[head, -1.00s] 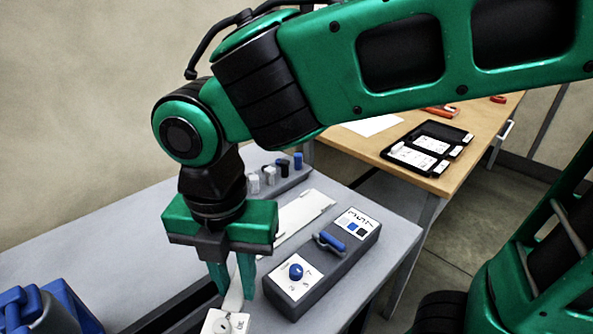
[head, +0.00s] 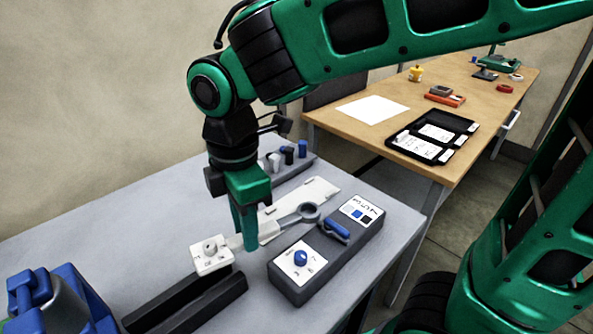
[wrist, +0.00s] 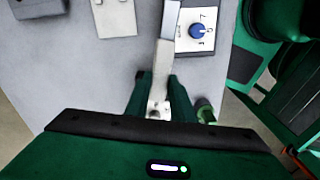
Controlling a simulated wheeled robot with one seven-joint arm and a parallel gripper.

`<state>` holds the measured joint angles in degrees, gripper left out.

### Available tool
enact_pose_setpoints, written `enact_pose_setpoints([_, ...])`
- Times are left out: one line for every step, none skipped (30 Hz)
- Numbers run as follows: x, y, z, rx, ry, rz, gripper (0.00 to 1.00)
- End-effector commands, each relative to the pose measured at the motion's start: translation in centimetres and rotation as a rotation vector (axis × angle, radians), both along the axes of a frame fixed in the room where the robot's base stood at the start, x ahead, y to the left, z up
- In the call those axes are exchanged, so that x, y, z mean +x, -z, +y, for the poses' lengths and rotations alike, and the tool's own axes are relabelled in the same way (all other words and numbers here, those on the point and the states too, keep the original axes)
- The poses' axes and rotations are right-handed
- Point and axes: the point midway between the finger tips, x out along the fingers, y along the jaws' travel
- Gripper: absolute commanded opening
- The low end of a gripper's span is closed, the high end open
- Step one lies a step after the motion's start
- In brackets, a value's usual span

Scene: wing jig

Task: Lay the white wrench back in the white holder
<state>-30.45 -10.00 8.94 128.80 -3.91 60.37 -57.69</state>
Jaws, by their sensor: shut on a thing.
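My gripper (head: 250,240) is shut on the white handle of the wrench (head: 270,230). The grey ring end points right, past the fingers, and overlaps the edge of the dark control box in the picture. A long, flat white piece on the bench (head: 320,190), apparently the white holder, lies behind the wrench, partly hidden.
A dark box with a blue knob and blue handle (head: 340,262) stands close on the right. Dark rails (head: 195,300) lie in front. A rack of knobs (head: 290,172) stands at the back. A blue fixture (head: 50,300) is at lower left. A wooden table (head: 440,90) stands beyond.

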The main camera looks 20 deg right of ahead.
Motion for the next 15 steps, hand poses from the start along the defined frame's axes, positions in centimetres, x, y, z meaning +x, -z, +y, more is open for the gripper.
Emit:
enact_pose_setpoints([0.9,0.1,-0.4,0.0,0.106,0.002,0.0])
enact_pose_setpoints([1.3,0.1,-0.7,0.0,0.171,0.002,0.0])
enact_pose_setpoints([1.9,0.2,-1.0,0.001,0.256,0.004,0.0])
enact_pose_setpoints([2.4,0.3,-1.3,0.0,0.317,0.005,0.0])
enact_pose_setpoints([2.8,0.3,-1.5,0.0,0.377,0.005,0.0])
enact_pose_setpoints([3.3,0.4,-1.8,0.0,0.456,0.006,0.0])
enact_pose_setpoints([3.7,0.5,-2.1,-0.001,0.515,0.007,0.0])
enact_pose_setpoints([4.1,0.5,-2.3,0.0,0.573,0.008,0.0])
enact_pose_setpoints([4.6,0.7,-2.7,-0.001,0.651,0.009,0.0])
enact_pose_setpoints([5.0,0.7,-3.0,-0.002,0.709,0.01,0.0])
enact_pose_setpoints([5.4,0.8,-3.3,-0.002,0.769,0.011,0.0])
enact_pose_setpoints([5.9,0.8,-3.7,-0.002,0.848,0.012,0.0])
enact_pose_setpoints([6.3,0.9,-3.9,-0.002,0.906,0.012,0.0])
enact_pose_setpoints([6.7,1.0,-4.3,-0.003,0.968,0.013,0.0])
enact_pose_setpoints([7.2,1.1,-4.7,-0.004,1.053,0.015,0.0])
